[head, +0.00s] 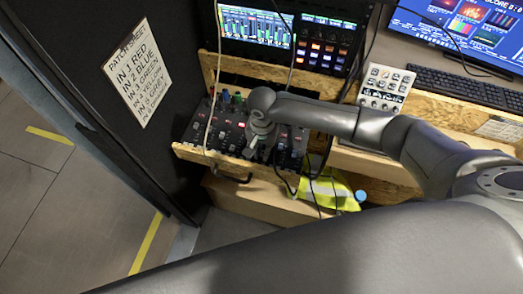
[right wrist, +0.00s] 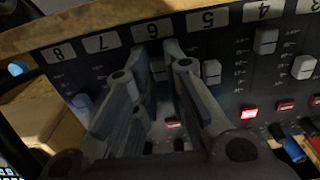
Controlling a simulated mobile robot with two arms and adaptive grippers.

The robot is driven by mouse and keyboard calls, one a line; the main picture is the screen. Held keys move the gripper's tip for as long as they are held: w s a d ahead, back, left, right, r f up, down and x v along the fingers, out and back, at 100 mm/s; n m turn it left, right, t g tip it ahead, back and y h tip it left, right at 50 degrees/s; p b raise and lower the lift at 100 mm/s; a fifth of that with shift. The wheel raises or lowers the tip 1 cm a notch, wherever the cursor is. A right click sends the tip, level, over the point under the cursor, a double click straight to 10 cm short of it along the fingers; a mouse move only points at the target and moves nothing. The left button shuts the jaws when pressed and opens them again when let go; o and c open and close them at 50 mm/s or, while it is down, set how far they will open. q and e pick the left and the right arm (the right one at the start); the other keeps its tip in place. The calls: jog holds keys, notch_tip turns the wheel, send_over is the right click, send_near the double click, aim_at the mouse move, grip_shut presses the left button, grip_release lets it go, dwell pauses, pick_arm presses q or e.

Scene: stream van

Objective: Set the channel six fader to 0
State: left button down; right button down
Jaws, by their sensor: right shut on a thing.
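The mixer panel (head: 223,137) sits in a wooden shelf at the middle of the head view. My right gripper (head: 257,143) reaches down onto it. In the right wrist view the fingers of my right gripper (right wrist: 166,52) straddle the column below the label 6 (right wrist: 152,29). They are shut on the channel six fader cap (right wrist: 158,70), which is mostly hidden between them. Its exact scale position cannot be read. The channel five fader cap (right wrist: 212,72) stands just beside the right-hand finger. My left gripper is not in view.
Red lit buttons (right wrist: 249,112) line the panel. Cables (head: 213,85) hang over the mixer. A yellow vest (head: 326,191) lies below at the right.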

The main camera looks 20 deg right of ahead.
jog(key=shift+w+d+p, duration=0.15)
jog(key=shift+w+d, duration=0.4)
jog(key=shift+w, duration=0.25)
jog(key=shift+w+d+p, duration=0.15)
jog(key=shift+w+d, duration=0.4)
jog(key=shift+w, duration=0.25)
jog(key=c, duration=1.5)
grip_release()
jog(key=shift+o, duration=0.2)
jog(key=shift+r, duration=0.15)
notch_tip(320, 180, up, 12)
jog(key=shift+s+f, duration=0.1)
jog(key=shift+f, duration=0.1)
